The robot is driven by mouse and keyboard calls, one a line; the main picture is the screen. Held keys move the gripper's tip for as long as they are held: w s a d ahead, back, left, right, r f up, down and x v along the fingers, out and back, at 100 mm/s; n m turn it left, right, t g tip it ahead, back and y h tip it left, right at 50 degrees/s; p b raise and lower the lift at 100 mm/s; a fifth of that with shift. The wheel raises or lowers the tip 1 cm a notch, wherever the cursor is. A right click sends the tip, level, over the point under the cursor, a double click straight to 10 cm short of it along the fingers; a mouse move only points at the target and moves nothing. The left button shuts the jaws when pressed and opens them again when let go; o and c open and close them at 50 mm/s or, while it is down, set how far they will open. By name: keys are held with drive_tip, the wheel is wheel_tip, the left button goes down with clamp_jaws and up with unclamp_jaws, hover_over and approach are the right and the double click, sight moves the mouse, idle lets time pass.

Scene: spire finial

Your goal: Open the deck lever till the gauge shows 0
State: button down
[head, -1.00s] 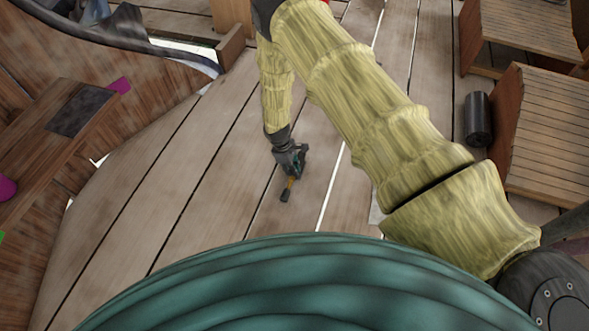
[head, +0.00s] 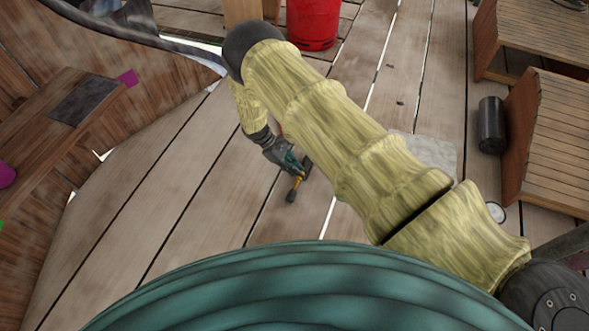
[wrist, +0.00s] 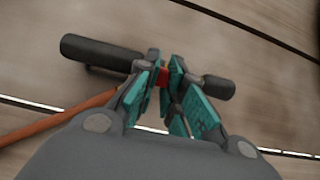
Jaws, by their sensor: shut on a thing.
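My gripper (head: 292,166) is low over the deck planks in the head view, shut on the deck lever. The lever's orange part (head: 296,183) and dark end (head: 291,196) stick out below the fingers. In the wrist view, the teal fingertips (wrist: 164,76) close on a small red part of the lever, with a dark bar (wrist: 95,50) to the left and a dark end (wrist: 218,87) to the right. The fingers hide the middle. A small white round dial (head: 496,212), apparently the gauge, lies right of my arm; its reading is too small to tell.
A red bucket (head: 312,22) stands at the top. Wooden slatted boxes (head: 550,140) and a black cylinder (head: 491,125) stand at right. A wooden bench (head: 50,120) is at left. An orange cord or rod (wrist: 50,124) crosses the wrist view. Planks left of my gripper are clear.

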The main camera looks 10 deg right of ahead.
idle(0.3)
drive_tip(key=c, duration=1.5)
unclamp_jaws()
drive_tip(key=shift+r, duration=0.1)
drive_tip(key=v, duration=1.2)
drive_tip(key=shift+a, duration=0.1)
